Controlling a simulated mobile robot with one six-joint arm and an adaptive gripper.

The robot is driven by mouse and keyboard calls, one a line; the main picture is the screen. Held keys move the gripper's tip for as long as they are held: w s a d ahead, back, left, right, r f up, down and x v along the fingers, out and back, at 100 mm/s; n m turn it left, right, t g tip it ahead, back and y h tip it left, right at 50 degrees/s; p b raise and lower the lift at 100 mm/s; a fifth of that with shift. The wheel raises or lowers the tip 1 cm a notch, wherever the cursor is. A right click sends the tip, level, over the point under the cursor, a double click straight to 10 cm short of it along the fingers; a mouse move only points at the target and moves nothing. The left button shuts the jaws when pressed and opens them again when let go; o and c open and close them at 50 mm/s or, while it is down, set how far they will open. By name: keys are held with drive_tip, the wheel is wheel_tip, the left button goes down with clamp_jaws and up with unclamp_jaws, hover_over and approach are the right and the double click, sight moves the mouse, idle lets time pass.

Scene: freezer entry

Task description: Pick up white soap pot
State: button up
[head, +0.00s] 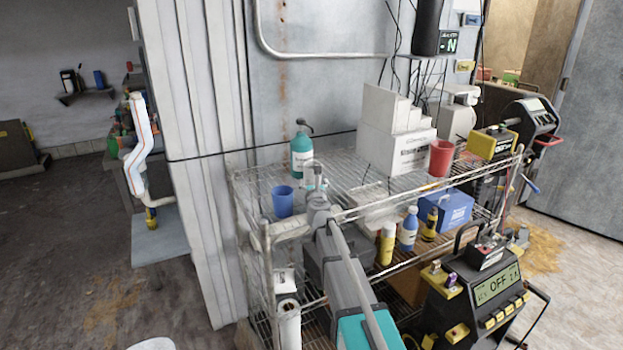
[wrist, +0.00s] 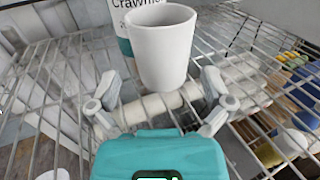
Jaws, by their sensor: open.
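The white pot (wrist: 160,55), a plain cup-shaped vessel with an open top, stands upright on the wire shelf, straight ahead of my gripper (wrist: 160,108) in the wrist view. My gripper's fingers are spread, one to each side below the pot in the picture, with nothing held between them. Whether they touch the pot I cannot tell. In the head view my gripper (head: 317,192) reaches over the shelf, and the small white pot (head: 312,170) shows just beyond it, its lower part hidden.
A teal pump bottle (head: 302,158) with a white label stands close behind the pot. A blue cup (head: 283,201) is at the left, a red cup (head: 441,158) and white boxes (head: 385,140) at the right. A lower shelf holds bottles and a blue box (head: 447,207).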

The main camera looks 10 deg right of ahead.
sight(313, 177)
drive_tip(key=shift+w, duration=0.3)
drive_tip(key=shift+w+d+r, duration=0.1)
drive_tip(key=shift+w+d, duration=0.05)
drive_tip(key=shift+w, duration=1.15)
drive_tip(key=shift+w+d, duration=0.15)
drive_tip(key=shift+w, duration=1.1)
drive_tip(key=c, duration=0.9)
drive_tip(key=shift+r, duration=0.15)
